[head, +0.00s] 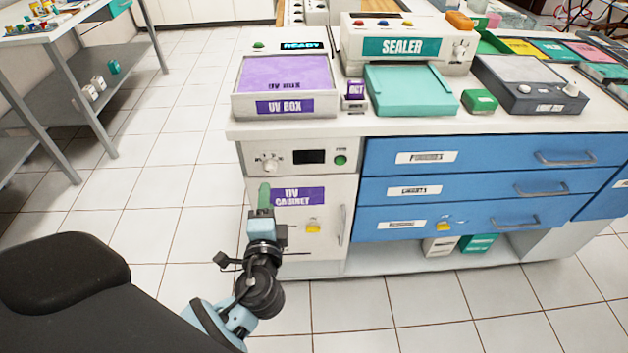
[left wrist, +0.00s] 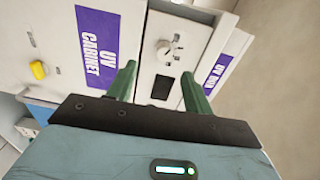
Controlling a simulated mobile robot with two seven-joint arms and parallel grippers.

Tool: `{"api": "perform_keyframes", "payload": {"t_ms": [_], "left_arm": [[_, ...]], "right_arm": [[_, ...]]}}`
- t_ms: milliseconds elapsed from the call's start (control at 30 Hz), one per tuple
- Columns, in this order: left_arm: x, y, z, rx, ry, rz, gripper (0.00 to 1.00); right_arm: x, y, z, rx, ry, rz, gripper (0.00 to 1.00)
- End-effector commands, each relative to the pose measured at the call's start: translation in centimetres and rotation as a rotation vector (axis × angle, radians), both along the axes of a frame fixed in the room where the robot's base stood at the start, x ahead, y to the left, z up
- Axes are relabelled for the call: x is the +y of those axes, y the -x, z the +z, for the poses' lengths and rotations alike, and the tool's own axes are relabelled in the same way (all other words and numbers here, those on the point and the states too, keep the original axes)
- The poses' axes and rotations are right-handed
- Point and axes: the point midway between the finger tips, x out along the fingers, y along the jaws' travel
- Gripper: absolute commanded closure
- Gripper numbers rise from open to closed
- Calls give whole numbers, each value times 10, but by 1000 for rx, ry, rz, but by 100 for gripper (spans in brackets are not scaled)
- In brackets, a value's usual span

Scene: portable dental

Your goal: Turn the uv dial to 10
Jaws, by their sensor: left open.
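The UV dial (head: 269,164) is a small pale knob with marks around it, on the panel above the UV cabinet door (head: 323,215). It also shows in the left wrist view (left wrist: 165,47), between and beyond my fingertips. Its exact setting is too small to read in either view. My left gripper (head: 264,187) is in front of the cabinet, just below the dial in the head view. In the left wrist view my left gripper (left wrist: 158,72) has its green fingers spread apart with nothing between them. My right gripper is not in view.
A dark display (head: 309,157) and a green button (head: 340,160) sit right of the dial. The UV box (head: 284,105) and sealer (head: 405,47) stand on the counter above. Blue drawers (head: 490,187) with handles are at the right. The tiled floor (head: 180,180) at left is clear.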

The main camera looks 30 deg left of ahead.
Motion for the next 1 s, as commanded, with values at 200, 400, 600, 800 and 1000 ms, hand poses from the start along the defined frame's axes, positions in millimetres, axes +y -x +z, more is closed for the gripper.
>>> {"api": "perform_keyframes", "payload": {"t_ms": [200, 400, 600, 800, 1000], "left_arm": [[2, -4, 7, -17, -24, 11, 49], [10, -17, 8, -18, -25, 10, 49], [26, -43, 7, -17, -23, 10, 49], [38, -63, 6, -15, -23, 9, 49], [42, -70, 6, -14, -21, 9, 49]], "right_arm": [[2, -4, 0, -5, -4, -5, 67], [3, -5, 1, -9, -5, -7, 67], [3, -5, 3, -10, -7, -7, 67], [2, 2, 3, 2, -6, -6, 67], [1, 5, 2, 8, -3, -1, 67]]}}
